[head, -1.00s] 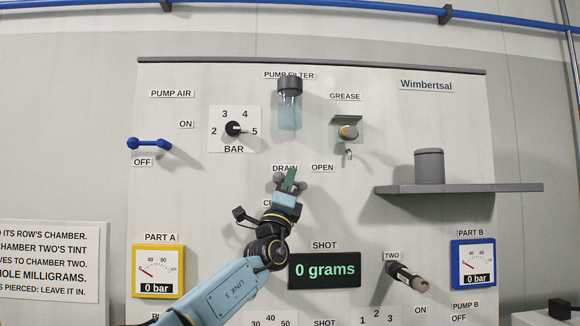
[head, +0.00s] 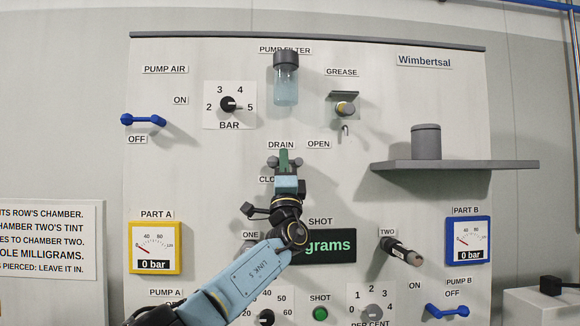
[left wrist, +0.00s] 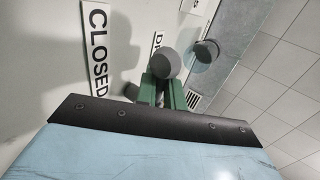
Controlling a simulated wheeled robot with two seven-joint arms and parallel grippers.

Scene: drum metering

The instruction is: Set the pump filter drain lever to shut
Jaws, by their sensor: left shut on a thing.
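The pump filter (head: 286,84) is a clear bluish bowl with a grey cap, high on the panel. Below it, under the DRAIN label, the drain lever (head: 299,162) shows only as small grey round parts beside my gripper. My left gripper (head: 284,158) is upright there, its green fingers shut on the lever. In the left wrist view, a grey round knob of the lever (left wrist: 165,63) shows at the green fingers (left wrist: 161,88). The OPEN label lies right of the gripper; the CLOSED label is partly covered by it. The lever's exact angle is hidden. My right gripper is not in view.
The grease fitting (head: 345,109) and a grey shelf (head: 455,165) with a dark canister (head: 426,142) stick out at right. The BAR knob (head: 228,104) and blue pump air lever (head: 143,120) are at left. My forearm partly covers the shot display (head: 330,246).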

